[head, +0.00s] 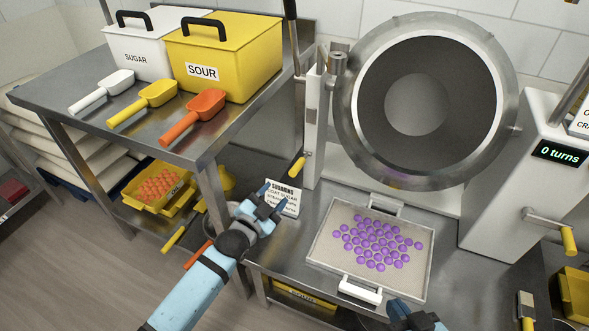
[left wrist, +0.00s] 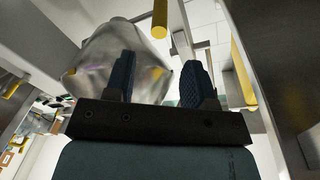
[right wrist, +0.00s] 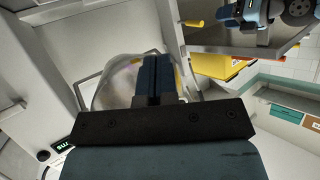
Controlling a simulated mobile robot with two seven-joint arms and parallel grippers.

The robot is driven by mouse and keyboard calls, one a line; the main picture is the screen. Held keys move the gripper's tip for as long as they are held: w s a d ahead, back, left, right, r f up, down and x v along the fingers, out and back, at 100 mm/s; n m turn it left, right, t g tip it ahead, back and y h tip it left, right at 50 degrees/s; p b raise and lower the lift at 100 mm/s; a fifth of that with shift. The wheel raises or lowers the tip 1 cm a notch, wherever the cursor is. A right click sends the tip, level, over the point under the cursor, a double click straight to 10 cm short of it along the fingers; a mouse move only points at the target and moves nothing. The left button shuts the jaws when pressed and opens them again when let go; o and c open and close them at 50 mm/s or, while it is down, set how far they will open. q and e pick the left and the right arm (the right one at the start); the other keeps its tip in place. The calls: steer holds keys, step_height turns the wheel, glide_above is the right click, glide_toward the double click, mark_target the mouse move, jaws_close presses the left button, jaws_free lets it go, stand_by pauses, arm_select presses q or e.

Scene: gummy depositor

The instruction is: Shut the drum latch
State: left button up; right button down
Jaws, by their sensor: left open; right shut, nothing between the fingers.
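The steel drum (head: 345,130) stands with its round opening facing me. A lever with a yellow grip (head: 297,166), apparently the drum latch, sticks out low on the white post left of the drum. My left gripper (head: 276,197) is open and empty, just below and left of that grip, apart from it. In the left wrist view, the drum (left wrist: 100,62) shows behind the open fingers (left wrist: 157,75), with yellow bars nearby; I cannot tell which is the latch. My right gripper (head: 399,307) is at the bottom edge of the head view. Its fingers (right wrist: 159,72) are shut and empty.
A tray (head: 313,243) of purple gummies lies below the drum. A printed card (head: 290,205) stands behind my left gripper. The steel table (head: 215,145) with bins and scoops is at left. A crank with a yellow handle (head: 569,241) and a "0 turns" display (head: 559,153) are at right.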

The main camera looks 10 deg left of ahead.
mark_target(295, 171)
arm_select(q)
steer(key=b+x, duration=0.2)
steer(key=x, duration=0.9)
steer(key=shift+w+d+f+b, duration=0.1)
steer(key=shift+f+b, duration=0.05)
steer(key=shift+b, duration=0.25)
steer(key=shift+w+d, duration=0.2)
steer(key=shift+w, duration=0.35)
arm_select(e)
step_height(295, 171, up, 6)
steer(key=w+a+t+y, duration=0.2)
steer(key=shift+a+t, duration=0.35)
steer(key=shift+t, duration=0.05)
arm_select(q)
jaws_close()
